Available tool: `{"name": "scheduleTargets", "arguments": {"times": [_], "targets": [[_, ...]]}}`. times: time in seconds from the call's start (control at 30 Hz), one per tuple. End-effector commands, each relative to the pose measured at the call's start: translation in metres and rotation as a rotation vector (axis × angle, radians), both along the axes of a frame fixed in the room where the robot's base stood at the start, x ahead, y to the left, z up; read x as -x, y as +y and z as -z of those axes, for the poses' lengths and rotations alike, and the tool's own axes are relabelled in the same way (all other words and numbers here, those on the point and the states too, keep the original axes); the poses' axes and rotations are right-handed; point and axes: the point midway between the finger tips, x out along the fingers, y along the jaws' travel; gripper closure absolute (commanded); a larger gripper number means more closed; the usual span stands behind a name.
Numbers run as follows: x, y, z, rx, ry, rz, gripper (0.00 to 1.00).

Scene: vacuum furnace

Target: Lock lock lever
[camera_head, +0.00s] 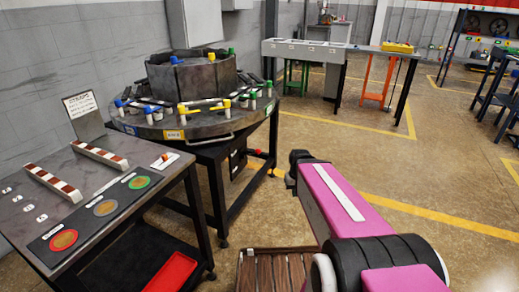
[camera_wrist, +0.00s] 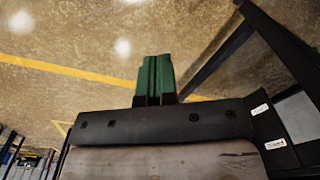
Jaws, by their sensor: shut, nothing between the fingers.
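The round vacuum furnace (camera_head: 192,78) stands on a dark table left of centre in the head view. Its broad rim carries several small levers and clamps with blue, yellow and green ends, such as a yellow-ended lever (camera_head: 182,108), a blue-ended one (camera_head: 119,104) and a green-ended one (camera_head: 253,98). I cannot tell which is the lock lever. My gripper (camera_wrist: 155,60) shows in the wrist view as two green fingers, shut together and empty, against open floor. The wrist view shows no furnace lever. In the head view my arm is right of the furnace; its fingers are not clearly visible.
A side table (camera_head: 88,172) at the left holds striped bars, coloured discs and a sign (camera_head: 80,104). A red tray (camera_head: 170,272) lies on its lower shelf. A long grey bench (camera_head: 310,52) and an orange stand (camera_head: 378,82) are behind.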

Motion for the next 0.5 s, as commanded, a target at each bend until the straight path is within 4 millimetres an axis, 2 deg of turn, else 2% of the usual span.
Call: {"name": "scheduleTargets", "arguments": {"times": [0.03,0.27,0.5], "targets": [[-0.020,0.005,-0.005,-0.008,-0.013,-0.042,1.00],[-0.101,0.035,-0.047,-0.053,-0.083,-0.314,1.00],[-0.180,0.071,-0.105,-0.087,-0.172,-0.613,1.00]]}}
